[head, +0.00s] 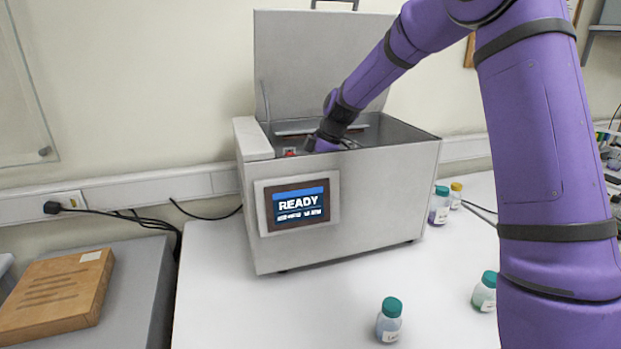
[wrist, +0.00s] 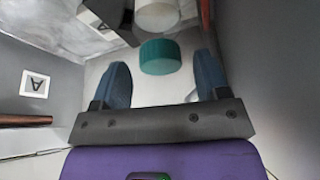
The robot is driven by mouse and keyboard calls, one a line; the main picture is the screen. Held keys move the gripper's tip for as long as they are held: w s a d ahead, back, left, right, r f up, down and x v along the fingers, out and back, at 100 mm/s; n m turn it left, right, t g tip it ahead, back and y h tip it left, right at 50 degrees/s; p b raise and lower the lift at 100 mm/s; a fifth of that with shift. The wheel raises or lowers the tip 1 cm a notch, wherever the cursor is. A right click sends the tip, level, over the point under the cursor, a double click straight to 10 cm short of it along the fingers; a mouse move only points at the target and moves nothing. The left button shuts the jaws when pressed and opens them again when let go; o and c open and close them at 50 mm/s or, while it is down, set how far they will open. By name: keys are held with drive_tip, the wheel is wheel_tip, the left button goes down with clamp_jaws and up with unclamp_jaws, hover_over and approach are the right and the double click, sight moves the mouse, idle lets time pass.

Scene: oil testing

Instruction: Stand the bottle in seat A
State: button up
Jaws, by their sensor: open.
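In the wrist view, a teal bottle cap (wrist: 160,57) sits between the two blue fingers of my gripper (wrist: 162,65), with gaps on both sides. The fingers are apart and not closed on it. A white rounded shape (wrist: 157,15) lies beyond the cap; I cannot tell whether it is part of the same bottle. A label "A" (wrist: 35,83) is on the grey surface at left. In the head view, my gripper (head: 325,143) reaches into the open grey machine (head: 350,185); its front wall hides the fingertips, the bottle and the seat.
The machine's lid (head: 300,65) is raised, and its screen (head: 298,206) reads READY. Teal-capped bottles stand at front (head: 389,320), right (head: 485,292) and behind (head: 439,206), near a yellow-capped one (head: 455,196). A wooden box (head: 55,295) lies at left. The table's front left is clear.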

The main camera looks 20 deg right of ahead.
drive_tip(key=v, duration=0.9)
drive_tip(key=shift+r, duration=0.4)
